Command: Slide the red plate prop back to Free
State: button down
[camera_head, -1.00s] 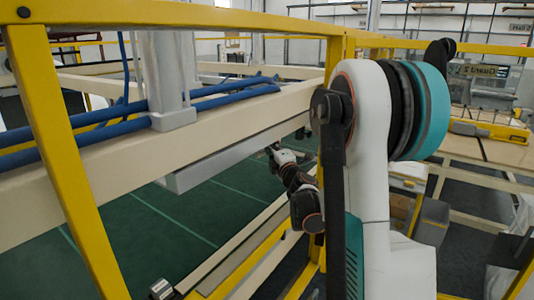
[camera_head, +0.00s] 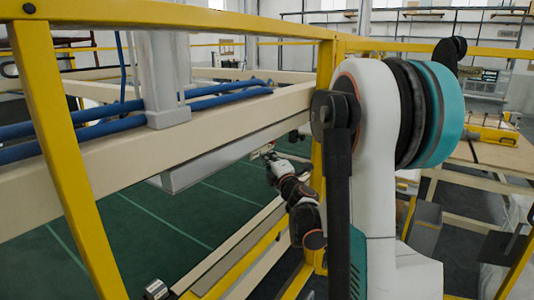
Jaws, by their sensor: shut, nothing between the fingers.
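My gripper (camera_head: 268,157) is small in the head view, at the far end of my dark wrist links, just below the right end of the grey plate. It is shut and holds nothing. I cannot make out the red plate prop for certain; a small pale and reddish patch shows right by my fingertips, too small to identify. No "Free" marking can be read. The grey plate (camera_head: 190,172) hangs under the cream beam (camera_head: 110,165), above the green floor.
Yellow frame posts (camera_head: 62,150) stand at the left and behind my arm. Blue hoses (camera_head: 75,132) run along the cream beam. A metal cylinder (camera_head: 156,289) sits on the lower rail. The green floor (camera_head: 130,235) under the beam is clear.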

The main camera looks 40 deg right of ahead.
jog(key=v, duration=0.6)
jog(key=shift+w, duration=0.15)
dwell(0.3)
